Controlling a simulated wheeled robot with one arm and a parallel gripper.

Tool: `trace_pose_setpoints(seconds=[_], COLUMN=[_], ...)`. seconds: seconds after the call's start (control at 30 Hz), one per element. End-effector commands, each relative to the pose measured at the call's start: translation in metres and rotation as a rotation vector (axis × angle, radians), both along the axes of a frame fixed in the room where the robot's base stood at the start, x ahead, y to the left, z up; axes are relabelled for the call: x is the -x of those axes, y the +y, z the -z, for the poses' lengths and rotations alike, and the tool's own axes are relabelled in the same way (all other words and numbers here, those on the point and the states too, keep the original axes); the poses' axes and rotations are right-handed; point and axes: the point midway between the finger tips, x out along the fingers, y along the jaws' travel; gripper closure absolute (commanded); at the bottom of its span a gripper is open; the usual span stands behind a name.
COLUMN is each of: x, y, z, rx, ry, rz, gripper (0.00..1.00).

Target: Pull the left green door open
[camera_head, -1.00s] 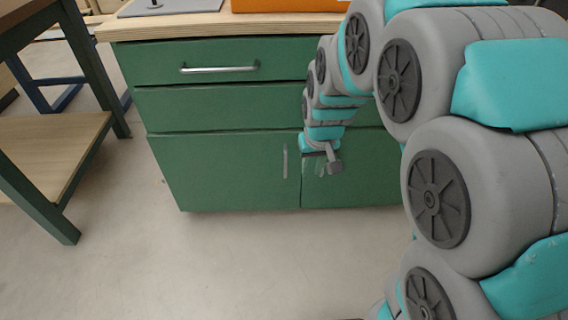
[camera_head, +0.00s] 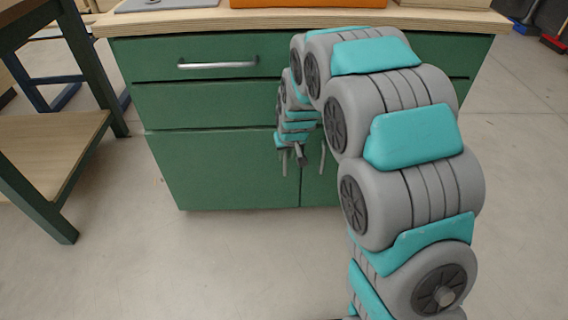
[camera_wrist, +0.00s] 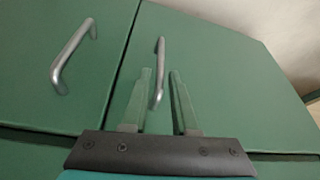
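The left green door (camera_head: 220,165) is closed, with a vertical metal handle (camera_head: 285,163) near its right edge. The wrist view is turned over, so this door (camera_wrist: 215,65) is on the right there. My gripper (camera_head: 301,155) is in front of the doors near the seam. In the wrist view my gripper (camera_wrist: 162,95) is open, and the left door's handle (camera_wrist: 160,62) lines up with the gap between its fingers, closer to the picture-left finger. I cannot tell whether the handle lies between the fingertips in depth. Nothing is gripped.
The right door's handle (camera_head: 322,157) is close by; it also shows in the wrist view (camera_wrist: 72,58). Drawers with a long handle (camera_head: 217,64) are above the doors. A wooden-shelf table (camera_head: 50,150) stands at the left. The floor (camera_head: 200,265) before the left door is clear.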

Motion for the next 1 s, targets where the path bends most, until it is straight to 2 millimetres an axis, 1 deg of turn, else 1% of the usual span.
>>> trace_pose_setpoints(seconds=[0.03, 0.3, 0.5, 0.6, 0.83, 1.0], x=[-0.002, -0.018, -0.025, -0.027, -0.027, -0.027], y=[0.001, 0.004, 0.005, 0.006, 0.006, 0.006], z=[0.009, 0.049, 0.068, 0.071, 0.071, 0.07], rx=[0.001, 0.001, 0.001, 0.001, 0.001, 0.0], ry=[0.004, 0.004, 0.005, 0.004, 0.003, 0.002], rz=[0.0, 0.0, 0.0, 0.0, 0.0, 0.0], gripper=[0.73, 0.73, 0.73, 0.73, 0.73, 0.92])
